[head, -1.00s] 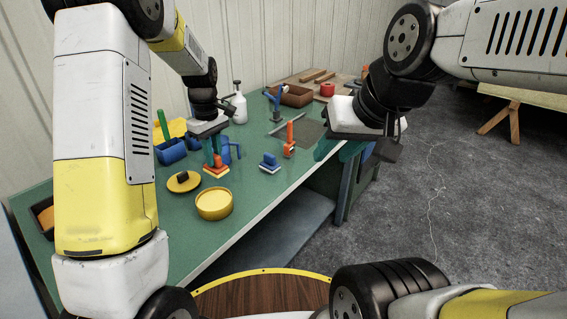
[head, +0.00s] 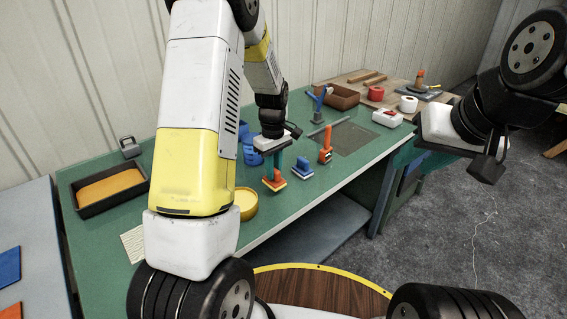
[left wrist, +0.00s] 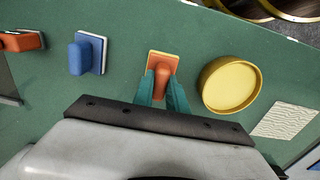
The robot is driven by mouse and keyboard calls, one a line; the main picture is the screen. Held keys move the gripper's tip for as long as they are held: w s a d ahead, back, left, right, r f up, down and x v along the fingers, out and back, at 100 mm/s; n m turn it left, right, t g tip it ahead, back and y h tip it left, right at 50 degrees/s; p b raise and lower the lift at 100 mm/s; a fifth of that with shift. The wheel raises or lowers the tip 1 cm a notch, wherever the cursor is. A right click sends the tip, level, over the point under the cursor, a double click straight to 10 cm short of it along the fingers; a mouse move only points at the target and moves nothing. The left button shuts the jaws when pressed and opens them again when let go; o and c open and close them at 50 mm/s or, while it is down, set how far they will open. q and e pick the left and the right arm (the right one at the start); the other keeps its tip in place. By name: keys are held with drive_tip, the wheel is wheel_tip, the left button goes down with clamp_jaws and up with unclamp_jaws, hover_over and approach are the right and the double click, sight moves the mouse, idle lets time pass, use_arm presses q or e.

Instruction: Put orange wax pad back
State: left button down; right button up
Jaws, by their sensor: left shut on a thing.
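The orange wax pad (head: 274,183) has an orange upright grip and a flat base with a pale yellow edge. My left gripper (head: 276,163) is shut on its grip, with teal fingers on both sides. In the left wrist view the pad (left wrist: 162,68) is between the fingertips (left wrist: 163,86), its base pointing away. I cannot tell whether the base touches the green bench. A blue pad (head: 302,170) stands to its right; it also shows in the left wrist view (left wrist: 88,54). My right gripper (head: 405,157) is partly in view past the bench's front edge; its jaws are unclear.
A round yellow dish (head: 246,203) is close to the left of the pad. A dark tray with orange fill (head: 76,206) and a textured white tile (head: 133,245) lie farther left. Another orange-handled tool (head: 326,146) stands to the right. Bare green bench lies between them.

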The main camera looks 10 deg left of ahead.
use_arm(q)
drive_tip(key=shift+f, duration=0.95)
drive_tip(key=c, duration=1.3)
unclamp_jaws()
drive_tip(key=shift+f, duration=0.15)
drive_tip(key=shift+c, duration=0.2)
wheel_tip(320, 180, up, 12)
drive_tip(key=shift+f, duration=0.1)
drive_tip(key=s+r+m+t+h, duration=0.25)
drive_tip(key=s+r+m, duration=0.25)
drive_tip(key=s+r, duration=0.65)
drive_tip(key=s+d+r+m+t, duration=0.1)
drive_tip(key=s+m+t, duration=0.1)
drive_tip(key=s, duration=0.4)
drive_tip(key=s+d+r+m+t, duration=0.1)
drive_tip(key=s+r+m, duration=0.1)
drive_tip(key=s+m, duration=0.2)
drive_tip(key=shift+s+t, duration=0.35)
drive_tip(key=shift+s, duration=1.05)
